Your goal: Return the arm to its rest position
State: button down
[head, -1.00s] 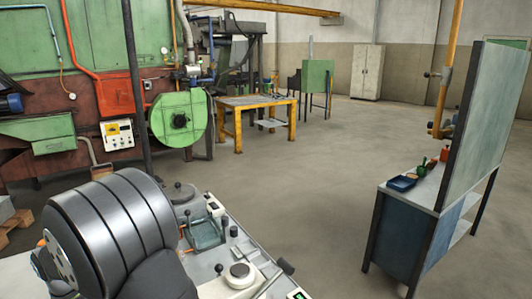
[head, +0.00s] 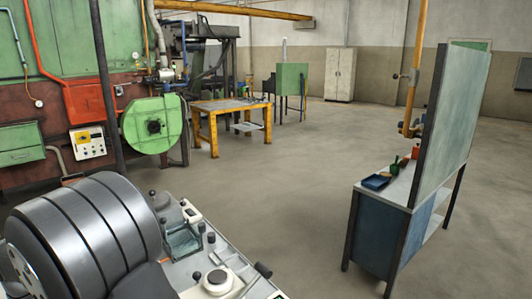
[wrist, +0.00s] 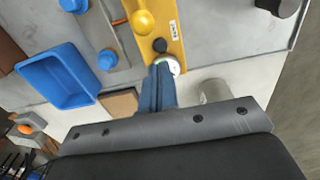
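My gripper (wrist: 163,75) shows in the wrist view, with its dark grey palm along the bottom and its blue fingers pointing up the picture. The fingers are together, and I see nothing held between them. Their tips overlap a round white-and-grey part (wrist: 170,64) at the lower end of a yellow plate (wrist: 165,30); I cannot tell whether they touch it. My gripper does not show in the head view.
The wrist view shows a blue tray (wrist: 70,98) left of the fingers and a dark knob (wrist: 282,6) at upper right. In the head view, a blue workbench (head: 377,235) with an upright panel (head: 447,110) stands right, a yellow table (head: 205,108) farther back; open floor lies between.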

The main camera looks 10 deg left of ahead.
jog(key=shift+f, duration=3.05)
